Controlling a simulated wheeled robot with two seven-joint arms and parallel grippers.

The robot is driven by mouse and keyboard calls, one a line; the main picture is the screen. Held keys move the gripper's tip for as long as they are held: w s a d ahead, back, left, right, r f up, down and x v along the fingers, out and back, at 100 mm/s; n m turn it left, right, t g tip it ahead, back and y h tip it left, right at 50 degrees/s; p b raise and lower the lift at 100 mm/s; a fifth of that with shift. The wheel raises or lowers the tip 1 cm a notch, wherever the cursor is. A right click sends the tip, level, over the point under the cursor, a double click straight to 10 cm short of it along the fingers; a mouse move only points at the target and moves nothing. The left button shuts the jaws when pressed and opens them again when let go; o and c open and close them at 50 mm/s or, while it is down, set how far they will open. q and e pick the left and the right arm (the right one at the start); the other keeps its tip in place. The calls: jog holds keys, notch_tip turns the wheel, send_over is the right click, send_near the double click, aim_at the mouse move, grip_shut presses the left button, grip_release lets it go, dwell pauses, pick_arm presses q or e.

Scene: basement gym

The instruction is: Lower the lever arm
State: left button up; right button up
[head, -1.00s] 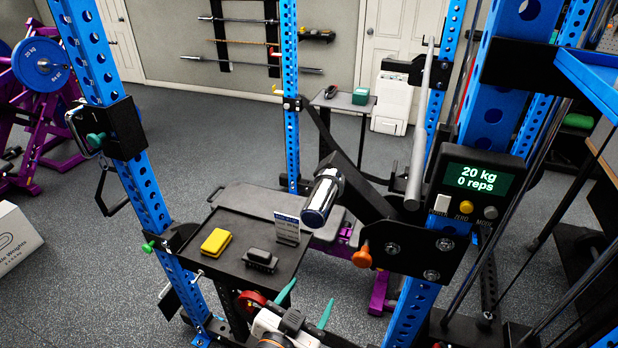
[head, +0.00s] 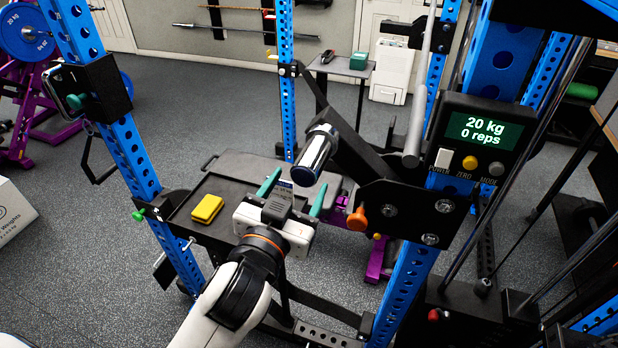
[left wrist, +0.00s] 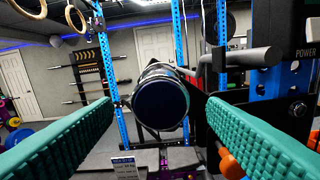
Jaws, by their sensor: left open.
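The lever arm (head: 354,165) is a black bar on the blue rack upright, running up and left from a black bracket plate (head: 405,216). Its shiny chrome end (head: 316,155) has a dark blue face. An orange knob (head: 357,219) sits on the plate. My left gripper (head: 294,190) is open, with teal fingers, just below the chrome end in the head view. In the left wrist view the chrome end (left wrist: 160,104) shows ahead between the two open fingers (left wrist: 160,110); I see no contact. My right gripper is not in view.
A black tray (head: 182,222) on the rack holds a yellow block (head: 207,208) and stands close to my left gripper. A display (head: 477,131) reads 20 kg, 0 reps. A blue upright (head: 135,160) stands at left.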

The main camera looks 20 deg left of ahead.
aim_at(302, 180)
pick_arm(q)
jog(key=w+b, duration=0.2)
jog(key=w, duration=0.1)
jog(key=shift+f, duration=0.15)
jog(key=shift+w+d+r+p, duration=0.1)
jog(key=shift+w+p, duration=0.2)
jog(key=shift+w, duration=0.25)
jog(key=shift+w+d+r+p, duration=0.1)
jog(key=shift+w+p, duration=0.15)
jog(key=shift+w, duration=0.3)
jog(key=shift+w+a, duration=0.1)
jog(key=shift+w, duration=0.3)
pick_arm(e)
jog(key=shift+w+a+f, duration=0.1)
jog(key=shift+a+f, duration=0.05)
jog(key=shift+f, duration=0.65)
